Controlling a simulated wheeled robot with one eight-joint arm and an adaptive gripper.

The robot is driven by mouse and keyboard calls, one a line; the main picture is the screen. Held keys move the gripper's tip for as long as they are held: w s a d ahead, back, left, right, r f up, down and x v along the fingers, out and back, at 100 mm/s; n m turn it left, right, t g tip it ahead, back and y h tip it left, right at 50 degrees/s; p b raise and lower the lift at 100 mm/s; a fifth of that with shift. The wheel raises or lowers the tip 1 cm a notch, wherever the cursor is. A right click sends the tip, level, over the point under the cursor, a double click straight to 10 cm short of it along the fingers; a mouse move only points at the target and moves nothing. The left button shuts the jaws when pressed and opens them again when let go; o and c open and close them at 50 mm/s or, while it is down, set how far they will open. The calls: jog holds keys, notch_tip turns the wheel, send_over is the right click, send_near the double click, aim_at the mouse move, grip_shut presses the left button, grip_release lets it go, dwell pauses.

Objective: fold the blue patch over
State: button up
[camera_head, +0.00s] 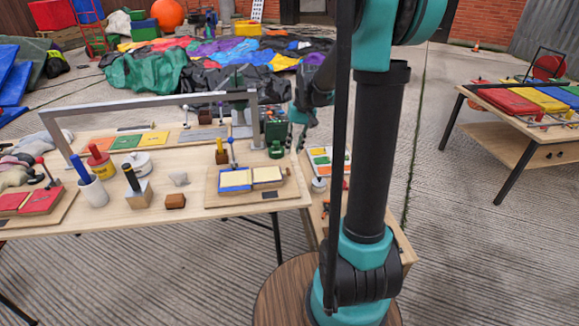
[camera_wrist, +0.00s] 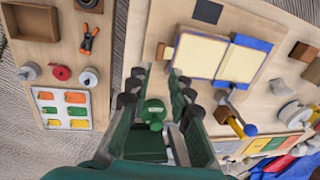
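The blue patch (camera_head: 235,179) lies on a wooden board beside a cream patch (camera_head: 267,174), near the right end of the table. Its face is pale cream inside a blue border. It also shows in the wrist view (camera_wrist: 243,62), next to the cream patch (camera_wrist: 200,54), with a blue-balled lever (camera_wrist: 238,121) nearby. My gripper (camera_head: 299,118) is above the table's back right corner, behind and to the right of the board. In the wrist view my gripper (camera_wrist: 159,75) is open, fingers apart, with the patches off to the right of the fingertips.
A green round-topped object (camera_wrist: 152,112) appears between the fingers, seemingly below them. A grey metal frame (camera_head: 150,100) spans the table. A small wooden block (camera_head: 175,201) and a yellow-topped post (camera_head: 221,152) stand near the board. A colour-card tray (camera_head: 322,158) lies to the right.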

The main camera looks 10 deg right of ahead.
aim_at(288, 170)
jog(key=f, duration=0.3)
jog(key=a+f, duration=0.1)
jog(key=f, duration=0.4)
jog(key=shift+a+f, duration=0.3)
jog(key=shift+a, duration=0.05)
grip_shut()
